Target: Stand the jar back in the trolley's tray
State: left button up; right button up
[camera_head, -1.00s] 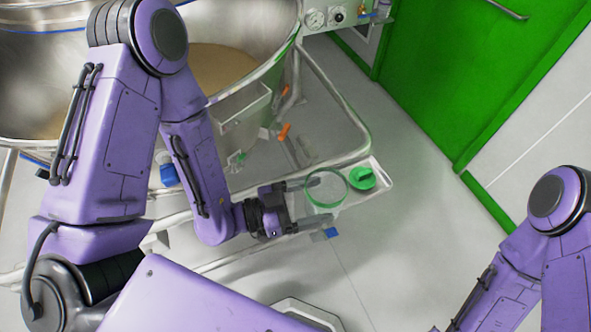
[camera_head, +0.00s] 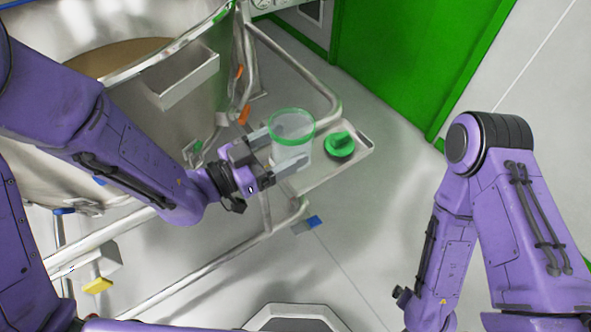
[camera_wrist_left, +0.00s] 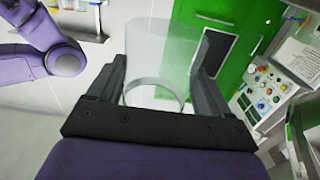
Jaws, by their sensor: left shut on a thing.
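The clear jar (camera_head: 291,148) with a green rim is between the two fingers of my left gripper (camera_head: 288,149), which is shut on its sides. The jar looks upright, rim up, over the inner part of the trolley's tray (camera_head: 357,158). I cannot tell whether its base touches the tray. In the left wrist view, the jar (camera_wrist_left: 163,58) fills the gap between the fingers of the left gripper (camera_wrist_left: 160,72). My right arm shows at the right in the head view, but its gripper is out of the picture.
A green lid (camera_head: 340,145) lies on the tray just right of the jar. The trolley's metal rails (camera_head: 300,75) surround the tray. A steel vessel (camera_head: 110,110) stands at the left. Grey floor (camera_head: 390,200) is free to the right, before the green door (camera_head: 410,60).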

pick_arm(q)
jog(key=w+f, duration=0.1)
jog(key=f, duration=0.1)
jog(key=w+d+f, duration=0.1)
jog(key=w+f, duration=0.1)
jog(key=w+d+f, duration=0.1)
jog(key=f, duration=0.1)
jog(key=shift+w+d, duration=0.25)
jog(key=shift+w, duration=0.05)
notch_tip(320, 180, down, 3)
jog(key=shift+w+d+r+b, duration=0.1)
jog(key=shift+d+b, duration=0.05)
jog(key=shift+b, duration=0.25)
jog(key=shift+w+f, duration=0.1)
jog(key=shift+f, duration=0.15)
pick_arm(e)
notch_tip(320, 180, down, 2)
jog(key=shift+f, duration=0.1)
pick_arm(q)
jog(key=shift+f, duration=0.2)
jog(key=o, duration=1.7)
jog(key=shift+o, duration=0.2)
jog(key=shift+r, duration=0.35)
jog(key=b+v, duration=0.1)
jog(key=v, duration=1.1)
pick_arm(e)
jog(key=shift+f, duration=0.75)
